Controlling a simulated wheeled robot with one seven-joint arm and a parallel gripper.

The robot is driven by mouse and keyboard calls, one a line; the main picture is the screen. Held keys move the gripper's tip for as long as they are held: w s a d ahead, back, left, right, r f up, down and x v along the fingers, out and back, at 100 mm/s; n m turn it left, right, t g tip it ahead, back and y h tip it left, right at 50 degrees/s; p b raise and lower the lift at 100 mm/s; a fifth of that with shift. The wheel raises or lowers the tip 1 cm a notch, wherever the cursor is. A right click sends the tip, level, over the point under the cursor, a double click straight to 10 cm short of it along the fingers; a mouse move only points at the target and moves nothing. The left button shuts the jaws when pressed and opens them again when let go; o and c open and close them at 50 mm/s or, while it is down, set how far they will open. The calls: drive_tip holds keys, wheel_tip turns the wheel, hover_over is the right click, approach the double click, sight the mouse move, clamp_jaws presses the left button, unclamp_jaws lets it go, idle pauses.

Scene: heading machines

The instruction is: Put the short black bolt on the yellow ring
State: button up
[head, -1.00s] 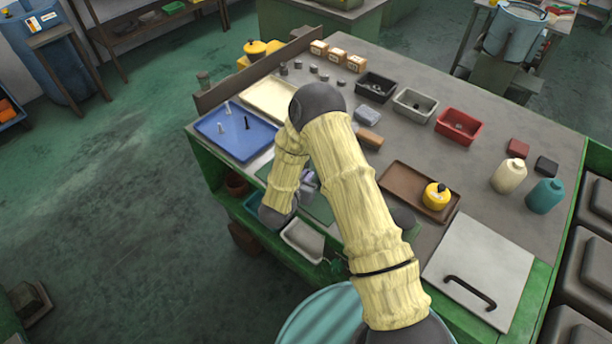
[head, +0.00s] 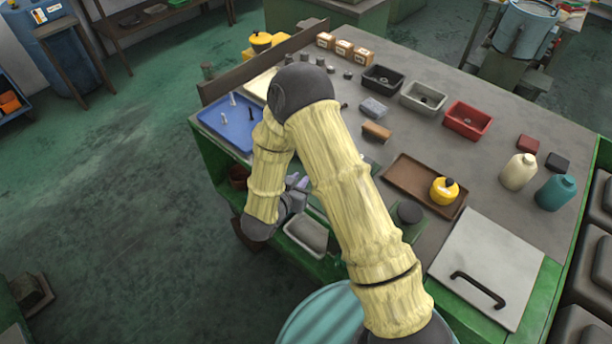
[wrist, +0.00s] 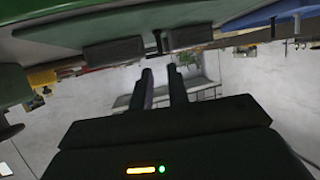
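My gripper (wrist: 160,69) shows in the wrist view with its two dark fingers apart and nothing visible between them. In the head view my own arm mostly hides it, low by the bench's front edge. I cannot pick out the short black bolt with certainty. A small dark upright piece (wrist: 157,41) shows beyond the fingertips in the wrist view, too small to identify. The yellow ring is not visible; my arm covers part of the bench.
A brown tray (head: 397,188) holds a yellow pot (head: 444,190). Black (head: 382,79), grey (head: 422,97) and red (head: 467,119) bins stand behind. A grey plate with a handle (head: 487,262) lies front right. A white bin (head: 305,235) sits below the front edge.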

drive_tip(key=v, duration=0.3)
drive_tip(key=shift+s+a+r+b, duration=0.15)
drive_tip(key=shift+s+a+b, duration=0.05)
drive_tip(key=shift+s+b, duration=0.15)
drive_tip(key=shift+w, duration=0.1)
wheel_tip(320, 180, up, 6)
drive_tip(key=w+d+n+g+y, duration=0.3)
drive_tip(key=y, duration=0.4)
drive_tip(key=s+d+r+n+g, duration=0.1)
drive_tip(key=s+d+r+g, duration=0.1)
drive_tip(key=s+d, duration=0.4)
drive_tip(key=s+d+r+n+g, duration=0.1)
drive_tip(key=s+d+r+g, duration=0.2)
drive_tip(key=s+d, duration=0.3)
drive_tip(key=s+g, duration=0.1)
drive_tip(key=s, duration=0.2)
drive_tip(key=shift+s+d+r+n+h, duration=0.2)
drive_tip(key=shift+n+h, duration=0.1)
drive_tip(key=shift+n, duration=0.1)
drive_tip(key=shift+o, duration=0.3)
